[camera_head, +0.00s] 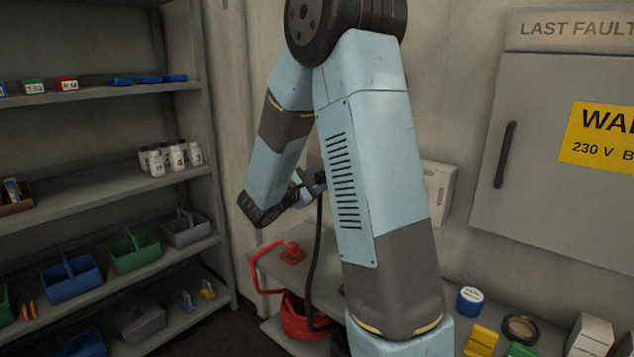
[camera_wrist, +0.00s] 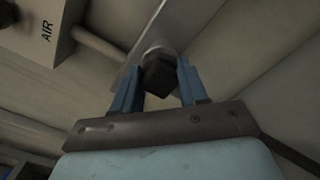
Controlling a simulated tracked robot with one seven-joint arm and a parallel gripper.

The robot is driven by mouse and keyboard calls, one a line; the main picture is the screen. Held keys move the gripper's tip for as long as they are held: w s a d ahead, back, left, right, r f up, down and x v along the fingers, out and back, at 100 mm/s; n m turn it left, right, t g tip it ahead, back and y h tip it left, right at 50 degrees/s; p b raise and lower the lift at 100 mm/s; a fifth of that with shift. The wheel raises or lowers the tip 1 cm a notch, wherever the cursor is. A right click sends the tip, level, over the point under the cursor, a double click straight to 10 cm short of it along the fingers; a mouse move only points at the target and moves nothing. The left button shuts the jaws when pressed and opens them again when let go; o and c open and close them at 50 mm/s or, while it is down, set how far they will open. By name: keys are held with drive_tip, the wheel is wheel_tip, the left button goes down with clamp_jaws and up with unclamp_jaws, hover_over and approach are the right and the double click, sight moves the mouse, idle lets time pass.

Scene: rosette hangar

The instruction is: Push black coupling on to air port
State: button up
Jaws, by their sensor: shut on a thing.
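My gripper (camera_wrist: 158,84) is shut on the black coupling (camera_wrist: 159,74), which sits between its two blue fingers in the wrist view. A paler round piece shows just beyond the coupling, against a grey plate; I cannot tell whether the coupling touches it or is seated on it. A box marked AIR (camera_wrist: 48,28) is at the upper left of the wrist view. In the head view my gripper (camera_head: 313,184) is close to the back wall, partly behind my arm, and a black hose (camera_head: 314,255) hangs down below it. The air port itself is not clear there.
Shelves (camera_head: 110,205) with caddies and bottles stand at left. A grey cabinet (camera_head: 560,160) is on the right wall.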

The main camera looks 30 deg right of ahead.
drive_tip(key=o, duration=1.1)
drive_tip(key=v, duration=1.3)
drive_tip(key=shift+s+a+f, duration=0.1)
drive_tip(key=shift+a+f, duration=0.05)
drive_tip(key=shift+a, duration=0.2)
